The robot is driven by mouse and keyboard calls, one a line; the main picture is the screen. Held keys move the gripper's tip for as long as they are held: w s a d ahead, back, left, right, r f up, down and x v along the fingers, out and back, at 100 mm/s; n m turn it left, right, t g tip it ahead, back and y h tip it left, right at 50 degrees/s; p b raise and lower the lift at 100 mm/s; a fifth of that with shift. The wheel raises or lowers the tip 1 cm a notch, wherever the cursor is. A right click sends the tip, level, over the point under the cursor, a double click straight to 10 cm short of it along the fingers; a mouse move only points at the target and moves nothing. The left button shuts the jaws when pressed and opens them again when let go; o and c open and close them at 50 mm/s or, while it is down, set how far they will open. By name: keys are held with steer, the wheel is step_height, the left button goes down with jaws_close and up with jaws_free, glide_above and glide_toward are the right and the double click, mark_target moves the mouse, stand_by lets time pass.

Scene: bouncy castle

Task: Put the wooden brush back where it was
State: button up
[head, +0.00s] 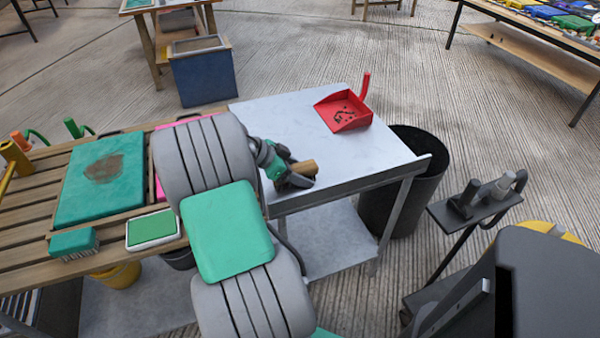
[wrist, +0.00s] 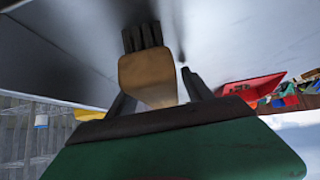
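The wooden brush has a tan wooden body and dark bristles. In the wrist view the brush (wrist: 148,75) is between my two dark fingers, its bristles pointing away from the gripper toward the pale table surface. In the head view my gripper (head: 292,175) is at the left front part of the grey metal table (head: 265,113), with the brush's wooden body (head: 306,168) showing at its end. My gripper appears shut on the brush. Whether the bristles touch the table is unclear. A red dustpan (head: 343,111) with dark bits in it lies on the table's far right part.
A slatted wooden bench (head: 25,180) on the left holds a teal board (head: 100,178), a green-topped pad (head: 152,229) and a teal brush (head: 73,243). A black bin (head: 405,190) stands right of the table. The middle of the table is clear.

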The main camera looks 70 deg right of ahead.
steer(key=shift+w+a+r, duration=0.15)
steer(key=shift+w+r, duration=0.05)
steer(key=shift+r, duration=0.2)
steer(key=p+v, duration=0.2)
steer(key=v, duration=0.9)
steer(key=w+a+n+t+y, duration=0.1)
steer(key=w+a+n+t, duration=0.5)
steer(key=w+a+n, duration=0.55)
steer(key=s+a+f+n+t+y, duration=0.1)
steer(key=s+a+f+n+y, duration=0.1)
steer(key=a+n, duration=0.6)
steer(key=s+a+f+n+t+y, duration=0.1)
steer(key=a+n, duration=0.7)
steer(key=a, duration=1.1)
steer(key=s+f+y, duration=0.1)
steer(key=s+y, duration=0.1)
steer(key=shift+s+a+y, duration=0.25)
steer(key=shift+y, duration=0.05)
